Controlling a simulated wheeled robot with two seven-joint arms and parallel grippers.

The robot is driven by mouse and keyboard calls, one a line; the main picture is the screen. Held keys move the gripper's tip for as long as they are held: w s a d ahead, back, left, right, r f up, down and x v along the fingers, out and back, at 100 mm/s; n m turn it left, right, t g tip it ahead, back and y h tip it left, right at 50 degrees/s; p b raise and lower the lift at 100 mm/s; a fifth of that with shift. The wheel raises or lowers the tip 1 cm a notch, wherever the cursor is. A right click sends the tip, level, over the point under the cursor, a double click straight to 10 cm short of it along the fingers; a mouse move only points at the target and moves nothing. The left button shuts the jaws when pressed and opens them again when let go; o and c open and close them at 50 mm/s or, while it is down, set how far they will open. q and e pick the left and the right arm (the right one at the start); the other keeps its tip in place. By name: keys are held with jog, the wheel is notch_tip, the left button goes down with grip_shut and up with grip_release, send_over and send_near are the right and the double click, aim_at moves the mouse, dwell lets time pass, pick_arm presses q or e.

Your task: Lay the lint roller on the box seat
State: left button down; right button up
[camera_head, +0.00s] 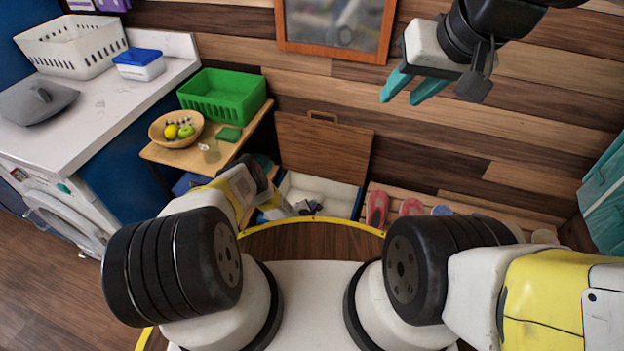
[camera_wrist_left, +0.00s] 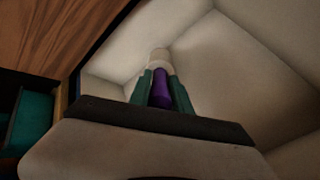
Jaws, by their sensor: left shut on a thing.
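The box seat (camera_head: 350,196) stands against the wall with its wooden lid (camera_head: 322,148) raised, showing a pale, hollow inside. My left gripper (camera_head: 308,207) reaches down into the opening. In the left wrist view its teal-green fingers (camera_wrist_left: 161,92) are shut on the purple handle of the lint roller (camera_wrist_left: 161,86), whose white end points away towards the pale inner walls (camera_wrist_left: 235,70). I cannot tell whether the roller touches the box floor. My right gripper (camera_head: 411,90) is raised at upper right, with its teal fingers apart and nothing between them.
Left of the box seat is a wooden shelf table with a green crate (camera_head: 222,95) and a fruit basket (camera_head: 176,128). Shoes (camera_head: 377,207) stand on a slatted rack to the right. A white counter (camera_head: 100,110) is at left; teal crates (camera_head: 603,195) are at far right.

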pick_arm(q)
jog(key=shift+s+a+f+g, duration=0.1)
jog(key=shift+s+f+g, duration=0.2)
jog(key=shift+s+f, duration=0.6)
jog(key=c, duration=1.1)
grip_release()
jog(key=shift+s, duration=0.1)
jog(key=s+r, duration=0.1)
jog(key=r, duration=0.1)
jog(key=s+a+r, duration=0.1)
jog(key=r, duration=0.1)
jog(key=s+r, duration=0.2)
jog(key=shift+s+a, duration=0.1)
jog(key=shift+a, duration=0.2)
jog(key=shift+r, duration=0.15)
